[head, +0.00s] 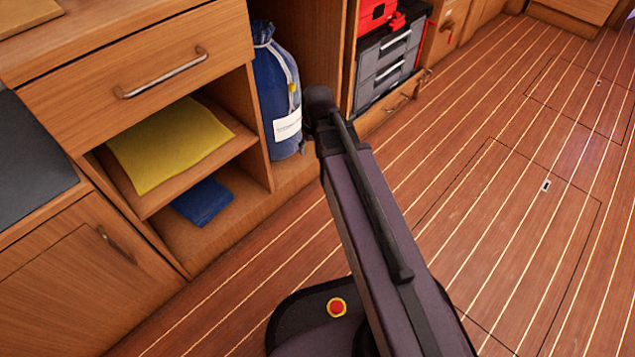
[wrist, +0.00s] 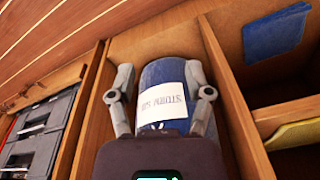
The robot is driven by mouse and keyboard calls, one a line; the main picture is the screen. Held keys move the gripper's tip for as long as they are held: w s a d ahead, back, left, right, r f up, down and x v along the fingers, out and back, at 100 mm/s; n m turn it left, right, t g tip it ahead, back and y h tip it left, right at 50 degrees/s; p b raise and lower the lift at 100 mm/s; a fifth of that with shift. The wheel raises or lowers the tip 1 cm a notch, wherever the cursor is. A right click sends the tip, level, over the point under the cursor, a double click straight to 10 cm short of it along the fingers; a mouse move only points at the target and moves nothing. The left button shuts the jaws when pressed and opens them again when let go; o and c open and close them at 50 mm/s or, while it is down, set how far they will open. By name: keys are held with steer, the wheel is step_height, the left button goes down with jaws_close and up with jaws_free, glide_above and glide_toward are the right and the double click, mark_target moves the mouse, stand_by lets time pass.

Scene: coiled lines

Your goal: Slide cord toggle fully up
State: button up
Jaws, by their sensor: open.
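A blue drawstring bag (head: 271,75) stands upright in the cabinet's open bay in the head view. A light cord runs down its front from the gathered top, with a small yellow toggle (head: 292,87) on the upper front, above the white label (head: 288,127). In the wrist view the blue bag (wrist: 160,72) and its label, with upside-down lettering, lie beyond and between my fingers. My gripper (wrist: 158,70) is open with nothing held. The toggle cannot be made out in the wrist view. In the head view my arm hides most of the gripper.
Wooden walls flank the bay closely. Left of it, shelves hold a yellow cloth (head: 170,143) and a blue cloth (head: 203,201). To the right stand grey drawer boxes (head: 388,68) and a red case (head: 376,14). The striped floor at right is clear.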

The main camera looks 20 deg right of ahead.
steer(key=s+f+m+g+b, duration=0.1)
steer(key=s+f+b, duration=0.4)
steer(key=s+f, duration=0.1)
steer(key=shift+s+f+h, duration=0.15)
steer(key=shift+s+h, duration=0.05)
steer(key=shift+h, duration=0.1)
stand_by(0.4)
step_height(320, 180, up, 19)
steer(key=p, duration=1.8)
steer(key=shift+s+f, duration=0.15)
steer(key=shift+s, duration=0.3)
steer(key=shift+c, duration=0.6)
